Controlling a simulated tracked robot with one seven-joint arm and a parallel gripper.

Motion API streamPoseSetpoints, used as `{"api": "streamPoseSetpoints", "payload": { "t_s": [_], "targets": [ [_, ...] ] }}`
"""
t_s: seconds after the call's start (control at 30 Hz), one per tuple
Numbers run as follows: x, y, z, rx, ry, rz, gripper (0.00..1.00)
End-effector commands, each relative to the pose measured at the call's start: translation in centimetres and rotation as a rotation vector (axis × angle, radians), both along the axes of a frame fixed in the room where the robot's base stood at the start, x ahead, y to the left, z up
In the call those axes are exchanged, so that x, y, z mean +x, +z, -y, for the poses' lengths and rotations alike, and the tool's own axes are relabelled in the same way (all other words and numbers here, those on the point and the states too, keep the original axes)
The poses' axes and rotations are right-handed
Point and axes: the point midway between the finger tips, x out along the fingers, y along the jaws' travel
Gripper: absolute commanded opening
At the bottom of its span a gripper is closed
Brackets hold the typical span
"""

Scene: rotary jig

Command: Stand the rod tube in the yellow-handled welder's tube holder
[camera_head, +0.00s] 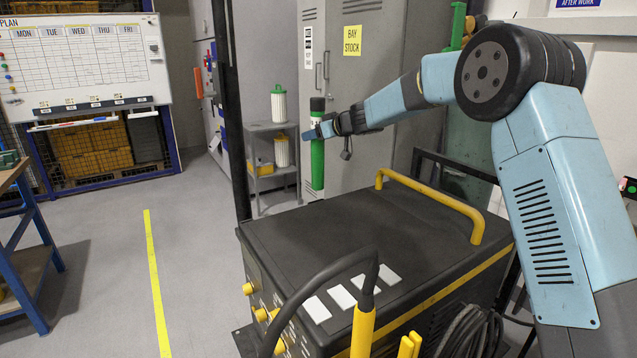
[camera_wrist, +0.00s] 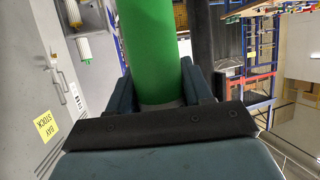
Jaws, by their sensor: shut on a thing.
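The rod tube (camera_head: 317,165) is green with a black cap and a pale band near its top. My gripper (camera_head: 319,131) is shut around its upper part and holds it upright beyond the welder's far edge. In the wrist view the green tube (camera_wrist: 150,45) stands between both fingers (camera_wrist: 163,88). The welder (camera_head: 345,235) is a black box with a yellow handle (camera_head: 435,205) on its top. I cannot make out its tube holder in either view. Whether the tube's lower end touches anything is unclear.
Behind the tube stand a grey locker (camera_head: 372,110) and a small shelf (camera_head: 270,128) with white, green-topped containers. A dark upright post (camera_head: 234,120) rises left of the welder. A cable and yellow torch (camera_head: 362,330) are at the front.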

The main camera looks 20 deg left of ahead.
Motion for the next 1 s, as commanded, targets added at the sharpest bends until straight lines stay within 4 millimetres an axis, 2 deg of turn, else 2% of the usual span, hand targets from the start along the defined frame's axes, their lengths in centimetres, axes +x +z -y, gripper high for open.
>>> {"api": "streamPoseSetpoints", "payload": {
  "t_s": [0.1, 0.3, 0.4, 0.63, 0.83, 1.0],
  "targets": [
    [0.3, -2.6, 0.5, 0.001, -0.007, -0.005, 0.00],
    [0.5, -6.5, 0.8, 0.001, -0.010, -0.003, 0.00],
    [0.5, -7.7, 0.8, 0.001, -0.010, -0.001, 0.00],
    [0.5, -9.3, 0.8, 0.001, -0.010, -0.001, 0.00],
    [0.5, -12.1, 0.8, 0.000, -0.010, -0.001, 0.00],
    [0.5, -13.0, 0.8, 0.002, -0.011, 0.000, 0.00]
  ]
}}
